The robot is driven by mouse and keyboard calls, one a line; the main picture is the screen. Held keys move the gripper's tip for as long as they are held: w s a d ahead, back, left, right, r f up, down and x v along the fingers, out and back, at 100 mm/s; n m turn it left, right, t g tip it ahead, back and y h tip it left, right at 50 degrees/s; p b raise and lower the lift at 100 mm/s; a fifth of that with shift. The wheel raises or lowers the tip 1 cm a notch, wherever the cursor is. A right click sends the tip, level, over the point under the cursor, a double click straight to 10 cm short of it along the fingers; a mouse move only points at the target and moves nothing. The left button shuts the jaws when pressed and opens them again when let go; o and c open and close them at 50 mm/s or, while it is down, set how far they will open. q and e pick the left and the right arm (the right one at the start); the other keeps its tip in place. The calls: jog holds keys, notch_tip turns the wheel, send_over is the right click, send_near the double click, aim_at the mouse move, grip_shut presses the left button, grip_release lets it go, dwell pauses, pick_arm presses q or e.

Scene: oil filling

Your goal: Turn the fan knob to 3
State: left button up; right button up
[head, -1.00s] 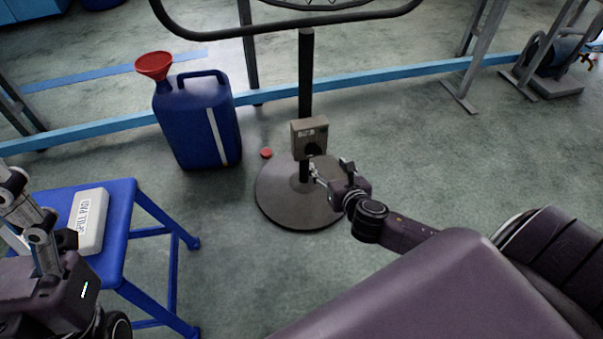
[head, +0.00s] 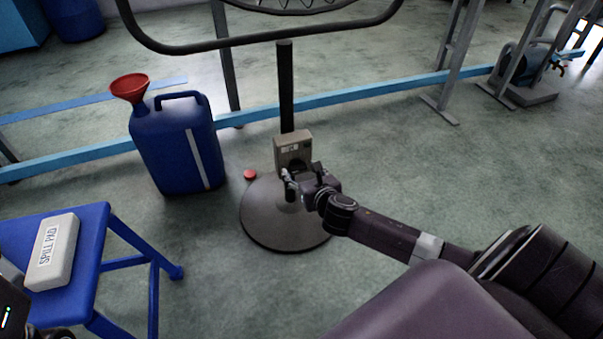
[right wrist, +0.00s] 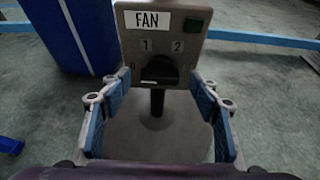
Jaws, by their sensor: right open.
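The fan control box (head: 293,147) is a beige box low on the fan's dark pole. In the right wrist view its face (right wrist: 160,28) carries a FAN label, a dark green switch and the marks 0, 1 and 2. The dark knob (right wrist: 158,70) sits below the numbers. A pale mark shows at its lower edge, but I cannot tell which number it points to; no 3 is readable. My right gripper (head: 291,177) is open just in front of the box, its blue-padded fingers (right wrist: 158,92) either side of the knob, apparently not touching it. My left gripper is mostly cut off at bottom left.
The fan stands on a round dark base (head: 285,225). A red cap (head: 249,174) lies beside it. A blue jug (head: 180,150) with a red funnel (head: 130,86) stands left.

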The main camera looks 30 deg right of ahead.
jog(key=c, duration=1.2)
jog(key=shift+o, duration=0.2)
